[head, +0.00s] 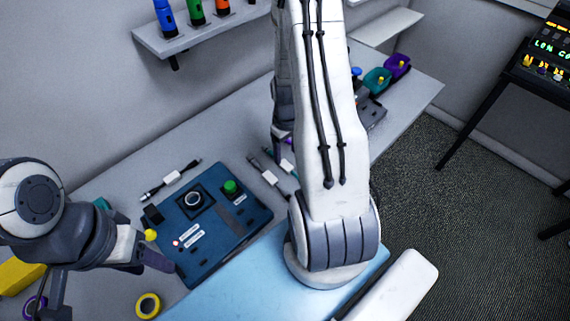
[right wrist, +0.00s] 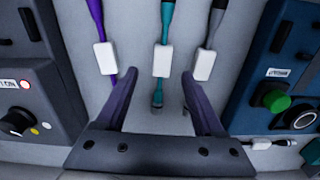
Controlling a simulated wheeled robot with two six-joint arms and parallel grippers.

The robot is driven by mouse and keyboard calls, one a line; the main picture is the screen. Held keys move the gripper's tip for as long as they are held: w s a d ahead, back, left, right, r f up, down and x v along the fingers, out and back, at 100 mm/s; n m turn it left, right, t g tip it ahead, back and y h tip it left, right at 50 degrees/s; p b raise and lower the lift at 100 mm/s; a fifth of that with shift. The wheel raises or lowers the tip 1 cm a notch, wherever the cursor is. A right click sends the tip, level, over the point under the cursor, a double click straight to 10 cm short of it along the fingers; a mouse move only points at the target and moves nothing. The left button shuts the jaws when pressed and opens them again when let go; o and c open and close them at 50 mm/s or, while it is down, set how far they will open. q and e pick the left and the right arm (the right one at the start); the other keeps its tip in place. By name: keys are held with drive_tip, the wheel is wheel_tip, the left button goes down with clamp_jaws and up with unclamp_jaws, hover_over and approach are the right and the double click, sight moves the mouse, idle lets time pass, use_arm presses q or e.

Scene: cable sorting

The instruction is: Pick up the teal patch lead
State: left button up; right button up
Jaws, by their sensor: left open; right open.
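The teal patch lead (right wrist: 161,60) runs lengthwise on the grey table in the right wrist view, with a white tag on it. My right gripper (right wrist: 159,76) is open, with its two fingers on either side of the teal lead. I cannot tell how far above it they are. A teal bit of the lead (head: 288,166) shows beside my right arm in the head view; that arm hides most of the gripper and lead. My left gripper (head: 143,259) is open and empty, by the left corner of the blue panel.
A purple lead (right wrist: 103,60) and a grey lead (right wrist: 204,62) flank the teal one closely. A dark box (right wrist: 35,75) stands left and a blue panel (head: 232,222) right. A black lead (head: 172,179) and yellow tape roll (head: 148,305) lie on the table.

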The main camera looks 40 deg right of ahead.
sight(285, 163)
drive_tip(key=f, duration=0.2)
drive_tip(key=f+p, duration=0.1)
drive_tip(key=f, duration=0.1)
drive_tip(key=shift+w+a, duration=0.15)
drive_tip(key=shift+a, duration=0.05)
drive_tip(key=shift+f+p, duration=0.3)
drive_tip(key=shift+f, duration=0.2)
clamp_jaws()
